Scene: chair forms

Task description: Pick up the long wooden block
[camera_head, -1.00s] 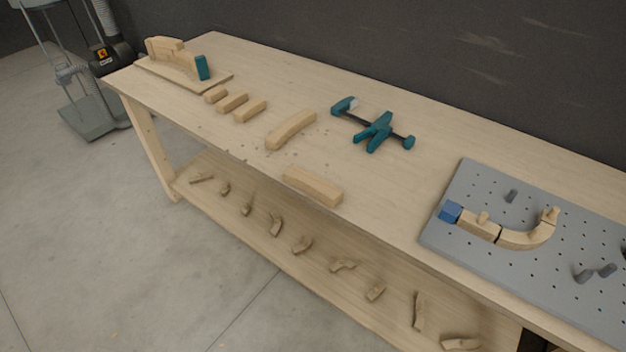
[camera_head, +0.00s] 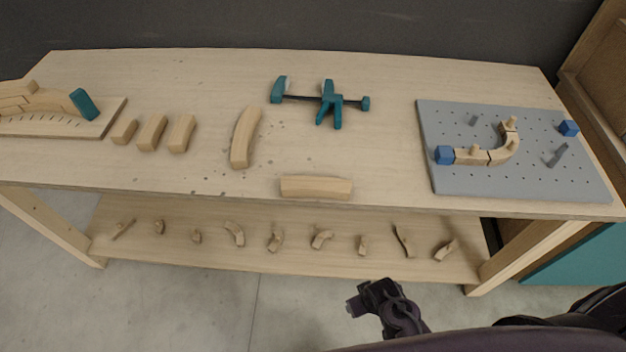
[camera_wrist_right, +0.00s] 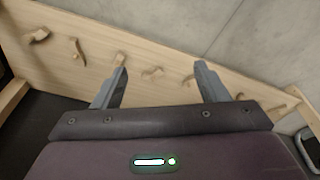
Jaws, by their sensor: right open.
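Two longer wooden blocks lie on the workbench in the head view. One is a straight-looking long block (camera_head: 316,187) close to the bench's front edge, lying left to right. The other is a gently curved long block (camera_head: 245,137), lying front to back a little further left. My right gripper (camera_head: 368,296) is low in front of the bench, apart from both blocks. In the right wrist view its two fingers (camera_wrist_right: 158,88) are spread, with nothing held between them; the lower shelf lies beyond. My left gripper is not in view.
A teal clamp (camera_head: 322,100) lies behind the blocks. Three short blocks (camera_head: 152,133) and an arch assembly on a board (camera_head: 100,124) are at left. A grey pegboard (camera_head: 470,182) with curved pieces is at right. Several small offcuts lie on the lower shelf (camera_head: 290,259).

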